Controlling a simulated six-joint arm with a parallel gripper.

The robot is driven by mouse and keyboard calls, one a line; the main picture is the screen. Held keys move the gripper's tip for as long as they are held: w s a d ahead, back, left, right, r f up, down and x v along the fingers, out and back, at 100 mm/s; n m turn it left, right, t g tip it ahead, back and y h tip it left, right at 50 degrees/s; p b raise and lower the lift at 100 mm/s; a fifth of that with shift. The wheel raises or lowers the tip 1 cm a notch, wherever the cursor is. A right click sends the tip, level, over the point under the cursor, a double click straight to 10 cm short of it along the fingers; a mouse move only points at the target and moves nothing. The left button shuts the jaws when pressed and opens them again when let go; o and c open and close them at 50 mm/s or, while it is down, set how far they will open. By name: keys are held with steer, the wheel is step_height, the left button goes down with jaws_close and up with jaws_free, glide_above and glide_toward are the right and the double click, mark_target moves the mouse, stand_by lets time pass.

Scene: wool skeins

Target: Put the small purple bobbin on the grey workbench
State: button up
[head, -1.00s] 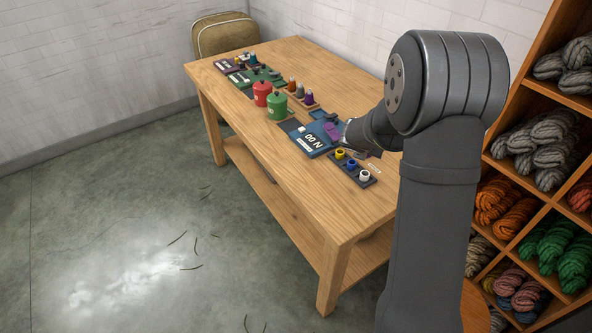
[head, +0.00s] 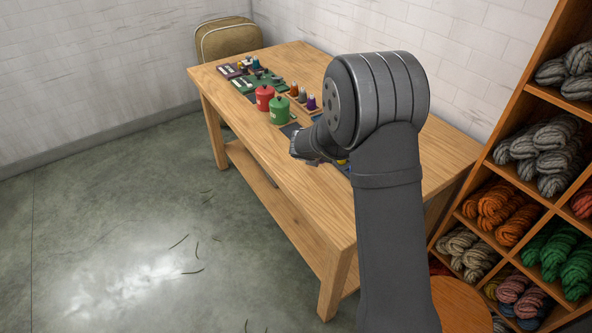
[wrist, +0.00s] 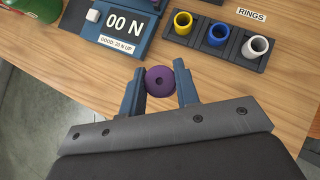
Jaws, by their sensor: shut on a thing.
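In the head view my gripper (head: 306,158) is over the front part of the table, and the bobbin cannot be made out there. The table (head: 285,195) is a light wood workbench; I see no grey workbench in these frames. Whether the bobbin touches the table top cannot be told.
A blue force gauge (wrist: 118,25) reading "00 N" and a dark rack (wrist: 217,45) with yellow, blue and white rings lie beyond the gripper. Red (head: 264,98) and green (head: 280,111) canisters and a rack of spools (head: 301,100) stand farther back. A wool shelf (head: 540,190) is at right.

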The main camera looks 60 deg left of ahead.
steer(key=s+a+f, duration=0.1)
steer(key=a, duration=0.1)
steer(key=s+a+f, duration=0.4)
steer(key=shift+a, duration=0.35)
steer(key=shift+f, duration=1.8)
steer(key=shift+f, duration=0.15)
steer(key=o, duration=1)
steer(key=shift+o, duration=0.2)
steer(key=v, duration=1.6)
steer(key=shift+a, duration=0.2)
steer(key=shift+o, duration=0.4)
steer(key=shift+v, duration=0.75)
